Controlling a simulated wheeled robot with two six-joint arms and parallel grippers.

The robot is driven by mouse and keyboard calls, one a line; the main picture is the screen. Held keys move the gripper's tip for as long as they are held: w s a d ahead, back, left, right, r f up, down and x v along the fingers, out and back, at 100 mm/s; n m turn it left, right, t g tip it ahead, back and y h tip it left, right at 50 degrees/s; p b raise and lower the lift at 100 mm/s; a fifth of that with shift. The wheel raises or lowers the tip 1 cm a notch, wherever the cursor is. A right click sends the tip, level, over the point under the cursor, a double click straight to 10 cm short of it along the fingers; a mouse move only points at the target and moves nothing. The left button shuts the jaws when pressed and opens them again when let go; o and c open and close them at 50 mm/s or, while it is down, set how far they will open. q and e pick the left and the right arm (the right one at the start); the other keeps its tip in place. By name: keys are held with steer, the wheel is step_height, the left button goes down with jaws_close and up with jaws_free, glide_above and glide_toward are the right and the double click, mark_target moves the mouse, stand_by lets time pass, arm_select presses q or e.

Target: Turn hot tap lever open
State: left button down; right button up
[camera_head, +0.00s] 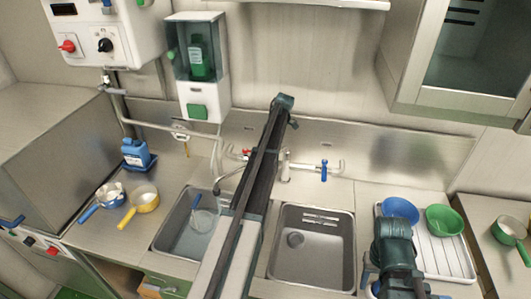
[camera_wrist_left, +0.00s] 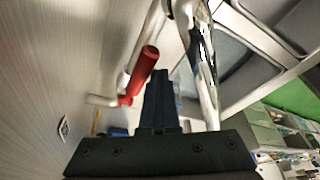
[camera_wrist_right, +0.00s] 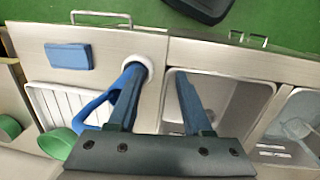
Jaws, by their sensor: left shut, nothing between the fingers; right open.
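The hot tap lever is red. Only a small part of it (camera_head: 246,152) shows in the head view, at the wall behind the sinks, just left of my left arm. In the left wrist view the red lever (camera_wrist_left: 143,72) is large, tilted, just left of my left gripper's fingertips (camera_wrist_left: 160,78). Those fingers are shut and empty; whether they touch the lever I cannot tell. In the head view my arm hides the left gripper. The blue lever (camera_head: 324,169) is at the tap's right end. My right gripper (camera_wrist_right: 155,85) is open and empty, above the right counter.
Two steel sinks, left (camera_head: 187,240) and right (camera_head: 313,272), lie below the tap. A white rack (camera_head: 452,258) with a blue bowl (camera_head: 400,209) and a green bowl (camera_head: 444,219) is at right. A soap dispenser (camera_head: 198,70) hangs on the wall. A blue handle (camera_wrist_right: 125,78) is beside my right gripper.

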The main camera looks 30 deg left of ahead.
arm_select(q)
steer(key=shift+w+a, duration=0.1)
steer(key=shift+w, duration=0.25)
stand_by(0.3)
steer(key=shift+r, duration=0.15)
arm_select(e)
steer(key=shift+r, duration=0.1)
